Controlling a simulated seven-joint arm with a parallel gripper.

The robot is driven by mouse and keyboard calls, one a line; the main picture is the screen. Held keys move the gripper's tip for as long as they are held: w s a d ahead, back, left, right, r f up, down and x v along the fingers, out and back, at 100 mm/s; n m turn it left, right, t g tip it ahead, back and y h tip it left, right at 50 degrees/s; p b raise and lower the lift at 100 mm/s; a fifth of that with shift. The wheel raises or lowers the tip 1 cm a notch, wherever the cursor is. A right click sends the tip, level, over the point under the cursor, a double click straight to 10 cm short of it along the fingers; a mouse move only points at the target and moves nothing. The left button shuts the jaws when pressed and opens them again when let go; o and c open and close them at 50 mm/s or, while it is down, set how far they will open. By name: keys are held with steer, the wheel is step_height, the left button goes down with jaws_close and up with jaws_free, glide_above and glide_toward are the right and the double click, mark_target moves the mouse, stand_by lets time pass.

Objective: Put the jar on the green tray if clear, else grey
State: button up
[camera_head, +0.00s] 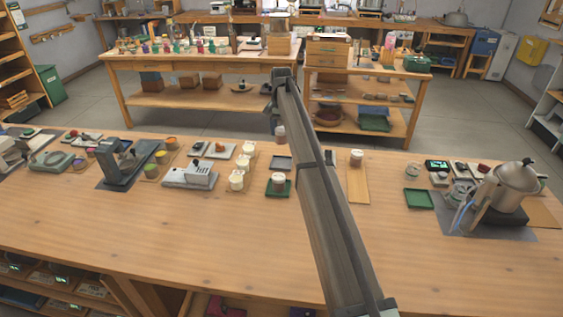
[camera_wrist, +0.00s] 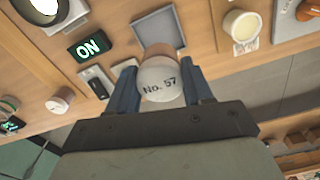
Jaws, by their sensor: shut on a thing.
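My gripper (camera_wrist: 160,75) is shut on a jar (camera_wrist: 161,84) with a pale lid marked "No. 57" and a brownish body. In the head view the held jar (camera_head: 280,133) hangs above the far part of the bench. A small grey tray (camera_head: 281,162) lies just in front of it and looks empty; it also shows empty in the wrist view (camera_wrist: 150,27). A green tray (camera_head: 270,193) in front of the grey one has a white-lidded jar (camera_head: 278,178) standing on it. A second green tray (camera_head: 418,199) farther right is empty.
Several cream jars (camera_head: 236,180) stand left of the trays. A lit "ON" sign (camera_wrist: 90,46) shows beside the grey tray. A jar (camera_head: 357,157) stands on a wooden strip to the right. The metal distiller (camera_head: 513,184) is far right. The front bench is clear; my arm hides its middle.

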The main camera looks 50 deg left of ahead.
steer(key=shift+f, duration=4.9)
steer(key=shift+f, duration=0.15)
steer(key=o, duration=1.2)
steer(key=shift+c, duration=0.2)
step_height(320, 180, up, 12)
steer(key=shift+r, duration=0.15)
